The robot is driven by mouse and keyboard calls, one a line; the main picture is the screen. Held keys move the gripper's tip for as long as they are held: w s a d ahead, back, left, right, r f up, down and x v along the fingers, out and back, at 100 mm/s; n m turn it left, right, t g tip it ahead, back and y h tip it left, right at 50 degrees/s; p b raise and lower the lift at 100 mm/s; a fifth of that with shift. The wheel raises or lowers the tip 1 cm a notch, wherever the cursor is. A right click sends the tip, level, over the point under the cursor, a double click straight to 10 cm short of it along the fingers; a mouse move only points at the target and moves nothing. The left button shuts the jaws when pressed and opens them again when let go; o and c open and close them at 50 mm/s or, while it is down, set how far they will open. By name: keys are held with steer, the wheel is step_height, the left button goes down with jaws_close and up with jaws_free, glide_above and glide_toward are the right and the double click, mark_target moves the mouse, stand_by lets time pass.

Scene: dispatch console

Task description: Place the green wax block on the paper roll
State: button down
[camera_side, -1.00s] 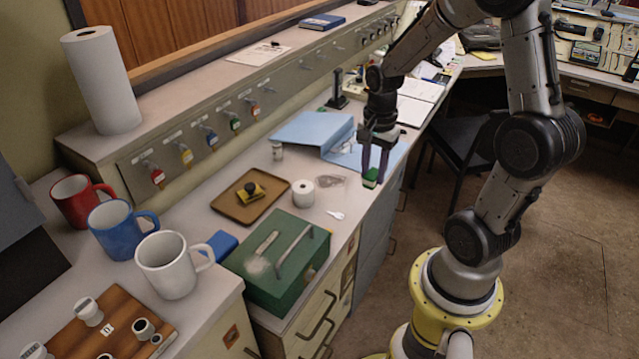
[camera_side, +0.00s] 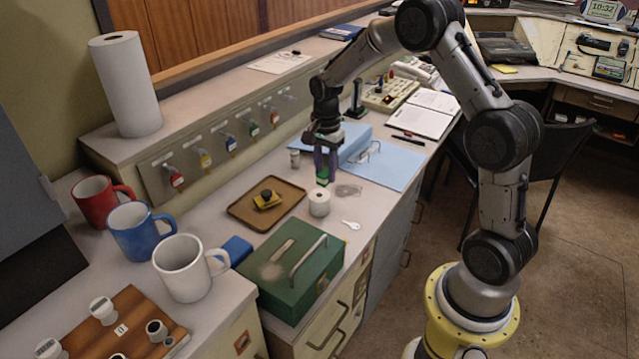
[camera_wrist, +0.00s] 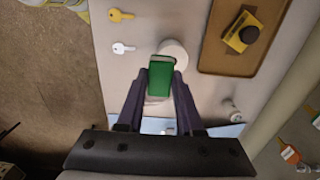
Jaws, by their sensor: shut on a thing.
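My gripper (camera_side: 323,179) is shut on the green wax block (camera_side: 322,183). In the wrist view my gripper (camera_wrist: 160,90) has its fingers on both sides of the green block (camera_wrist: 160,76). The small white paper roll (camera_side: 319,204) stands upright on the desk, just in front of the block in the side view. It also shows in the wrist view (camera_wrist: 176,52), partly hidden behind the block. The block appears above the desk and beside the roll; I cannot tell its exact height.
A brown tray (camera_side: 240,212) with a yellow-and-black stamp lies left of the roll. A green metal box (camera_side: 285,290) stands in front. A key (camera_side: 351,225) lies to the right. A blue folder (camera_side: 395,172) is behind. A tall paper towel roll (camera_side: 125,85) stands on the shelf.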

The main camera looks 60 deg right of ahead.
mark_target(319, 195)
steer(key=w+f, duration=0.2)
steer(key=shift+d+f, duration=0.35)
steer(key=shift+d, duration=0.05)
steer(key=shift+w+f, duration=0.15)
steer(key=shift+f, duration=1.5)
steer(key=shift+f, duration=0.15)
steer(key=c, duration=0.6)
jaws_free()
steer(key=shift+o, duration=0.2)
